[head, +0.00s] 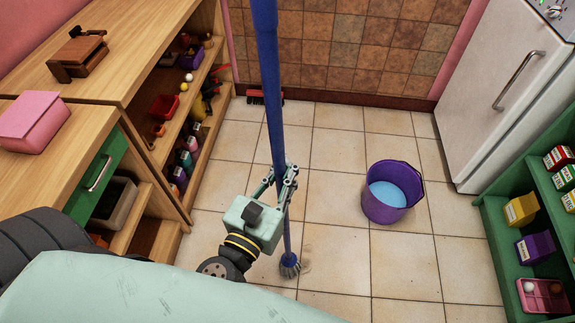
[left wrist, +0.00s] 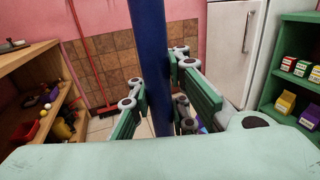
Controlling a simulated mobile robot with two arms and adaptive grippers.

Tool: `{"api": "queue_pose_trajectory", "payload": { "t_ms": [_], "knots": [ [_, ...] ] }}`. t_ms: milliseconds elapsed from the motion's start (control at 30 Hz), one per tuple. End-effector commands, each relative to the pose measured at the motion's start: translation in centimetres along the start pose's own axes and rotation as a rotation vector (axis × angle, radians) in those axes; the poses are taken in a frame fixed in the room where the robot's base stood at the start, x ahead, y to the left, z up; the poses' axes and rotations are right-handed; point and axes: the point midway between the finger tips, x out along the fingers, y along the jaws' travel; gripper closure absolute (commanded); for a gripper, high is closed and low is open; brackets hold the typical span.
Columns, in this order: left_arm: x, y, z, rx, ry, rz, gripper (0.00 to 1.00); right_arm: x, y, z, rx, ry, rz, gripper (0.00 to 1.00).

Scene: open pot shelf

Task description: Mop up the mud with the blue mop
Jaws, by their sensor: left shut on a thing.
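My left gripper (head: 284,178) is shut around the long blue handle of the blue mop (head: 269,80). The mop stands nearly upright, and its handle also runs between the fingers in the left wrist view (left wrist: 148,60). The mop's grey-blue head (head: 289,265) is low at the tiled floor, and I cannot tell how firmly it touches. A faint brownish smudge of mud (head: 306,262) shows on the tiles just right of the mop head. My right gripper is in neither view.
A purple bucket (head: 378,207) with light blue water stands on the floor right of the mop. Wooden shelves (head: 150,90) line the left, a white fridge (head: 500,80) and green shelf (head: 500,235) the right. Floor tiles between are mostly clear.

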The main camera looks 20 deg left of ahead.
Motion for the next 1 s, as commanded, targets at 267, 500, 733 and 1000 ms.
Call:
{"api": "queue_pose_trajectory", "payload": {
  "t_ms": [267,500,733,1000],
  "knots": [
    [-2.8,-0.3,-0.4,-0.001,0.007,-0.001,1.0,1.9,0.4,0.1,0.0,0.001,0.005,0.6],
    [-5.0,-0.6,-0.1,-0.001,0.003,-0.001,1.0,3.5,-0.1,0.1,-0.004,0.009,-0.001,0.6],
    [-5.9,-0.6,0.3,0.001,0.002,0.001,1.0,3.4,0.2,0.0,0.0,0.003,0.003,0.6],
    [-8.7,-1.0,0.2,0.002,0.003,-0.003,1.0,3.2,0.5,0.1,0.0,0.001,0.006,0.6]
  ]
}}
